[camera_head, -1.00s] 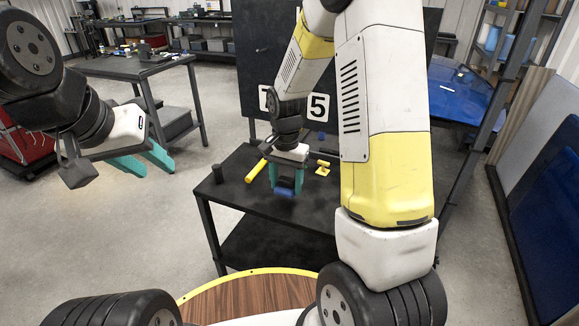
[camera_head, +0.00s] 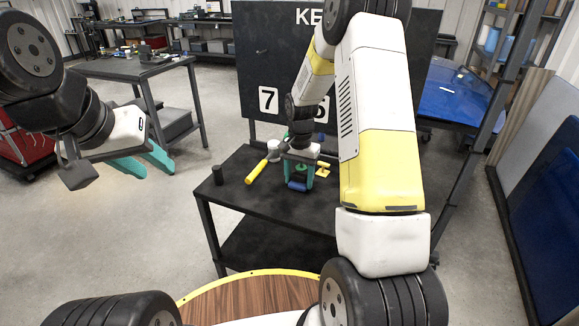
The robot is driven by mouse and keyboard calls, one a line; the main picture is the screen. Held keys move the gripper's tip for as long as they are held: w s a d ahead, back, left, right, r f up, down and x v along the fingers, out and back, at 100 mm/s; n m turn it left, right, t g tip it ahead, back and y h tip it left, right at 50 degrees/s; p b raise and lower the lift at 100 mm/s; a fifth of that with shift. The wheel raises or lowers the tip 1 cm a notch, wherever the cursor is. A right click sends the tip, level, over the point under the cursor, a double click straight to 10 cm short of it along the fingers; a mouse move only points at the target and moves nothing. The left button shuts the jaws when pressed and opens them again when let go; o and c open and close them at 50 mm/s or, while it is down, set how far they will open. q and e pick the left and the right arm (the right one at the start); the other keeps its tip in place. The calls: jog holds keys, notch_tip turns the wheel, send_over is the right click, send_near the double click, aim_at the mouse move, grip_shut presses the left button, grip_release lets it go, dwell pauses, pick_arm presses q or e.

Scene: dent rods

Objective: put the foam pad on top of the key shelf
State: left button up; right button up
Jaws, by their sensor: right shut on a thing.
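My right arm hides much of the board. My left gripper (camera_head: 142,166) is at the left, off the table, open and empty.
The black table (camera_head: 262,200) holds a yellow-handled tool (camera_head: 256,172), a dark cylinder (camera_head: 217,174) and a yellow piece (camera_head: 322,169) close by the right gripper. The table's front part is bare. A round wooden top (camera_head: 250,298) is nearest me.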

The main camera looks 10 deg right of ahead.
aim_at(299, 175)
jog(key=o, duration=1.2)
jog(key=shift+f, duration=0.1)
notch_tip(299, 175, up, 11)
jog(key=shift+r, duration=0.1)
jog(key=s+r+n+t, duration=0.2)
jog(key=s+r, duration=0.3)
jog(key=r, duration=0.4)
jog(key=s+a+r+n+t+y, duration=0.1)
jog(key=s+r+n+t, duration=0.1)
jog(key=s, duration=0.8)
jog(key=s+a+r+n+t+y, duration=0.1)
jog(key=s+r, duration=0.4)
jog(key=s, duration=0.6)
jog(key=shift+a+r+n+t, duration=0.3)
jog(key=shift+a+n+t, duration=0.4)
jog(key=shift+n, duration=0.5)
